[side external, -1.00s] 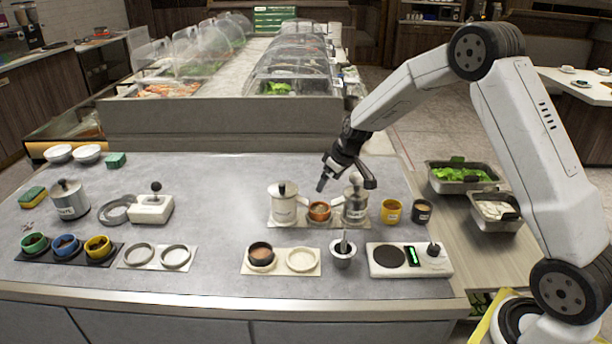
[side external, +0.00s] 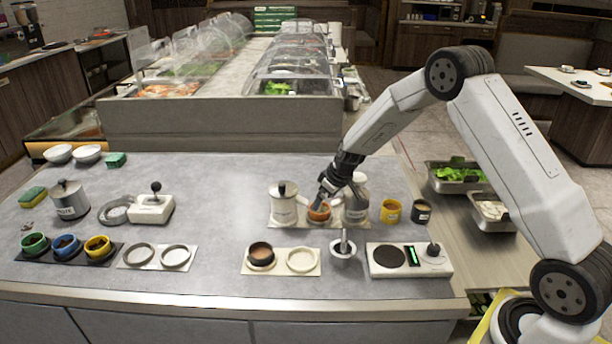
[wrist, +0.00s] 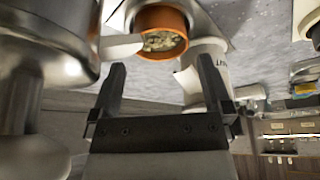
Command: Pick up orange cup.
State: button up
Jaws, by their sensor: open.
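The orange cup (side external: 318,212) stands between two metal canisters on a pale tray (side external: 273,221) at the back middle of the counter. In the wrist view the orange cup (wrist: 161,33) is upright, with pale chopped contents inside, just beyond the fingertips. My gripper (side external: 322,196) is right above and beside the cup in the side view. In the wrist view my gripper (wrist: 162,66) is open with nothing between its fingers. In the side view the gripper partly hides the cup.
A metal canister (side external: 283,207) stands left of the cup and another (side external: 355,205) stands right of it, both close. A yellow cup (side external: 391,211) stands further right.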

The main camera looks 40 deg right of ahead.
jog(key=shift+x, duration=2.2)
jog(key=c, duration=1)
